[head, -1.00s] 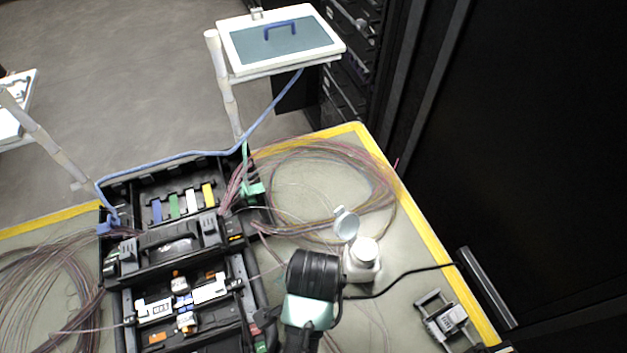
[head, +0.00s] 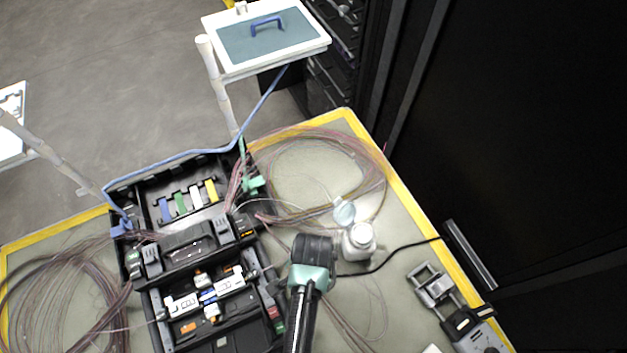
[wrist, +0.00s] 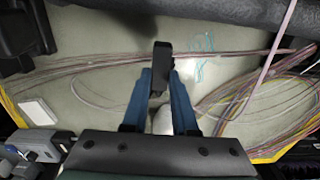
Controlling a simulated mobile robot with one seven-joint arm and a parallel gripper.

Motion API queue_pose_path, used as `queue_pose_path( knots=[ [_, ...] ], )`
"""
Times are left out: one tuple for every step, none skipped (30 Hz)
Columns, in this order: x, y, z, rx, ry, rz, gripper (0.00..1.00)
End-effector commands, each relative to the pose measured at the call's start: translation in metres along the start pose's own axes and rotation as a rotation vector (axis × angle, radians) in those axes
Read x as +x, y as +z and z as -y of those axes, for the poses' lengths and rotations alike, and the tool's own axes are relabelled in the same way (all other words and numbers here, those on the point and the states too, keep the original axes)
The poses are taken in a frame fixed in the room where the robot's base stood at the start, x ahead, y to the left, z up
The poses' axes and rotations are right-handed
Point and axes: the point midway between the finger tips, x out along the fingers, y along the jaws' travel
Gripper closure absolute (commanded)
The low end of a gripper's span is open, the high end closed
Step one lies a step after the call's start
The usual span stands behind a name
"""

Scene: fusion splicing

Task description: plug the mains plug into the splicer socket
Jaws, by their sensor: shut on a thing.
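The mains plug (wrist: 162,62) is a small black block, held upright between the blue fingers of my gripper (wrist: 161,86) in the wrist view. My gripper is shut on it above the grey mat. In the head view my wrist hides the fingers and the plug. A black cable (head: 396,256) runs from beside my wrist to the table's right edge. The splicer (head: 207,293) is a dark unit in the black case at left, with white and orange parts in its open top. My wrist is just right of it. I cannot make out its socket.
A white bottle (head: 357,243) with its lid open stands close right of my wrist. Coiled fibres (head: 318,150) lie behind it and more lie at far left. A grey metal tool (head: 432,285) lies near the right yellow edge. A dark cabinet (head: 520,150) stands at right.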

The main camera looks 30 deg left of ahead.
Motion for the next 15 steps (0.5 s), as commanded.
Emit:
queue_pose_path(
  knots=[
    [0.007, 0.002, 0.000, -0.001, 0.000, 0.000, 1.00],
    [0.010, 0.003, 0.000, -0.001, 0.000, 0.001, 1.00],
    [0.013, 0.005, 0.000, -0.001, 0.000, 0.001, 1.00],
    [0.015, 0.006, 0.000, -0.001, 0.000, 0.001, 1.00],
    [0.017, 0.007, 0.000, -0.002, 0.000, 0.000, 1.00],
    [0.020, 0.008, 0.000, -0.002, 0.000, 0.000, 1.00],
    [0.022, 0.009, 0.000, -0.002, 0.000, 0.000, 1.00],
    [0.024, 0.011, 0.000, -0.002, -0.001, 0.000, 1.00],
    [0.027, 0.012, 0.000, -0.002, -0.001, 0.000, 1.00],
    [0.029, 0.013, 0.000, -0.002, -0.001, 0.000, 1.00],
    [0.031, 0.014, 0.000, -0.002, -0.001, 0.000, 1.00],
    [0.034, 0.015, 0.000, -0.002, -0.001, 0.000, 1.00],
    [0.035, 0.017, 0.000, -0.002, 0.000, 0.000, 1.00],
    [0.032, 0.018, 0.000, -0.002, 0.000, 0.001, 1.00],
    [0.030, 0.021, 0.000, -0.002, 0.000, 0.001, 1.00]
  ],
)
